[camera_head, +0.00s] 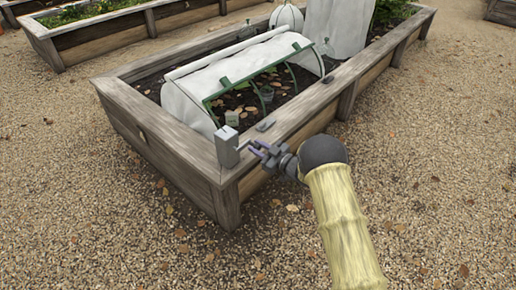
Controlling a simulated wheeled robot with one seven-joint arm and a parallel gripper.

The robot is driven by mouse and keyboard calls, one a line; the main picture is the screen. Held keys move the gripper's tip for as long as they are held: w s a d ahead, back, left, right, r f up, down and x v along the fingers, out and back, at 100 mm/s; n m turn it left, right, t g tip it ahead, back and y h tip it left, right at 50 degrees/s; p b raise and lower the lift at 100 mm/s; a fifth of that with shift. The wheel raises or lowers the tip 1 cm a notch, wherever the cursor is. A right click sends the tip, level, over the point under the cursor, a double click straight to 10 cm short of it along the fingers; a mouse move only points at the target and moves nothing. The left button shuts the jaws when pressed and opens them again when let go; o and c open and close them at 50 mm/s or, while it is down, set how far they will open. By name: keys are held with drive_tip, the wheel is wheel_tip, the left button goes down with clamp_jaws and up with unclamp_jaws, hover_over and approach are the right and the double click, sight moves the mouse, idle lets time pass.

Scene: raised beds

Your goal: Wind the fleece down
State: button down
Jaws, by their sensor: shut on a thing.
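The white fleece (235,72) lies over a low tunnel of green hoops (292,80) in the near raised bed. Its front side is open, showing soil and a small pot beneath. A grey winder box (227,150) stands on the bed's front corner rim, with a thin crank pointing right towards my gripper. My gripper (259,151) comes in from the right, just outside the front rim, and is shut on the end of the crank. The fingers hide most of the handle.
The raised bed's wooden rim (160,126) runs around the tunnel. Small dark pieces (266,124) lie on the front rim. A white cloche (287,18) and an upright white cover (338,28) stand behind. Leaf-strewn gravel (440,150) is open in front and right.

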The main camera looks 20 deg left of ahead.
sight(256, 148)
drive_tip(key=n, duration=0.1)
drive_tip(key=r+n+p, duration=0.1)
drive_tip(key=shift+s+r+n, duration=0.15)
drive_tip(key=shift+r+n, duration=0.15)
drive_tip(key=shift+n, duration=0.1)
drive_tip(key=n, duration=0.1)
drive_tip(key=r+n, duration=0.1)
drive_tip(key=n, duration=0.1)
drive_tip(key=shift+s+a+r, duration=0.2)
drive_tip(key=shift+s, duration=0.2)
drive_tip(key=n, duration=0.2)
drive_tip(key=s+r+n, duration=0.1)
drive_tip(key=n, duration=0.1)
drive_tip(key=s+a+n, duration=0.1)
drive_tip(key=n, duration=0.1)
drive_tip(key=shift+s+r+n+t+h+b, duration=0.1)
drive_tip(key=shift+r+n+t+h+b, duration=0.15)
drive_tip(key=shift+n+t+h+b, duration=0.1)
drive_tip(key=s+a+f+n+b, duration=0.1)
drive_tip(key=s+n+b, duration=0.4)
drive_tip(key=n+b, duration=0.7)
drive_tip(key=shift+s+a+f+n+t, duration=0.25)
drive_tip(key=shift+s+a+n+t, duration=0.1)
drive_tip(key=shift+a+n, duration=0.25)
